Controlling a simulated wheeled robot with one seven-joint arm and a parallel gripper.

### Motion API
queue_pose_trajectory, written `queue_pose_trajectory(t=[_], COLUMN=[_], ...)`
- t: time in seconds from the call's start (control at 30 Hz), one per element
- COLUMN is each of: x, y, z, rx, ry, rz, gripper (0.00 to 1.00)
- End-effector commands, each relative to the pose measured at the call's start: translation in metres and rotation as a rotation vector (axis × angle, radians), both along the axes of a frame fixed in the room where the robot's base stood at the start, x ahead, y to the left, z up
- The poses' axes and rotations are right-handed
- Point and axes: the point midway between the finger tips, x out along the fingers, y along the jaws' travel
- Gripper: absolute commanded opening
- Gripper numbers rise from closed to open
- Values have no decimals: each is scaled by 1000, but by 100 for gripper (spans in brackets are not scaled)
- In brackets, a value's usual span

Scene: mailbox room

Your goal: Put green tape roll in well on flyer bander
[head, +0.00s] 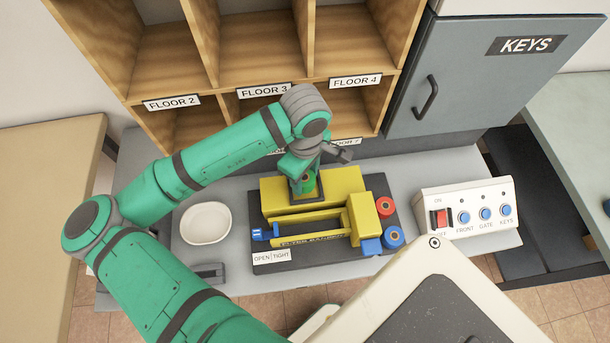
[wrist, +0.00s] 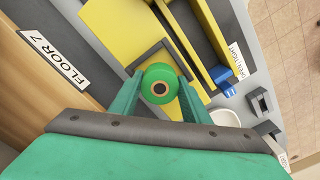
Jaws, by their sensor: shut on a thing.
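The green tape roll (wrist: 159,84) is held between the two fingers of my gripper (wrist: 158,88). In the head view the roll (head: 307,182) shows just below my gripper (head: 304,178), over the top of the yellow flyer bander (head: 346,182). The well (head: 300,199), a dark square frame on the bander's top, lies right under the roll. It also shows in the wrist view (wrist: 149,52), partly behind the roll. I cannot tell whether the roll touches the well or is inside it.
A red roll (head: 385,207) and a blue roll (head: 393,237) sit at the bander's right. A white bowl (head: 205,223) stands to the left, and a switch panel (head: 467,208) to the right. Wooden pigeonholes (head: 262,90) rise close behind. A blue lever (head: 262,234) is at the front left.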

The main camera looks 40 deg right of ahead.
Motion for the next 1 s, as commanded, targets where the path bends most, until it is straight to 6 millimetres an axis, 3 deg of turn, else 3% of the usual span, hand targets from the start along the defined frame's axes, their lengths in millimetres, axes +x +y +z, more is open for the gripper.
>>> queue_pose_trajectory(t=[1.0], x=[-3], y=[0], z=[-19], rx=[3], ry=[3], rz=[1], gripper=[20])
